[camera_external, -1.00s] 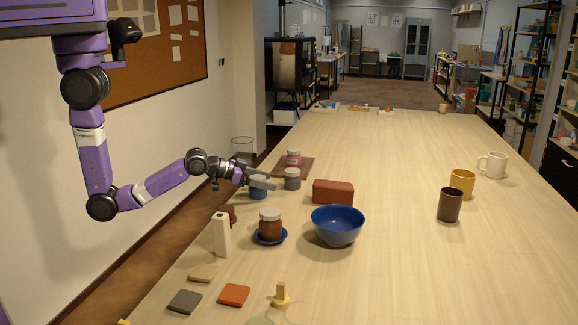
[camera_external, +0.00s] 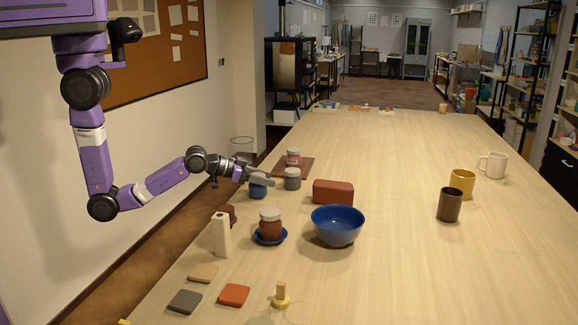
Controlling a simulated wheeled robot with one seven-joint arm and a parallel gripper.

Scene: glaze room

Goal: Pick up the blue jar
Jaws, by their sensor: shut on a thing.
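The blue jar (camera_external: 258,190) is at the left side of the long wooden table, with its upper part covered by my gripper. My gripper (camera_external: 262,178) comes in from the left at the height of the jar's top and is shut on the jar. The jar looks upright. From this view I cannot tell clearly whether its base is touching the table.
A grey jar (camera_external: 292,179) stands close on the right. A terracotta block (camera_external: 333,192), a blue bowl (camera_external: 338,225) and a brown jar (camera_external: 270,225) on a blue saucer (camera_external: 284,237) are nearby.

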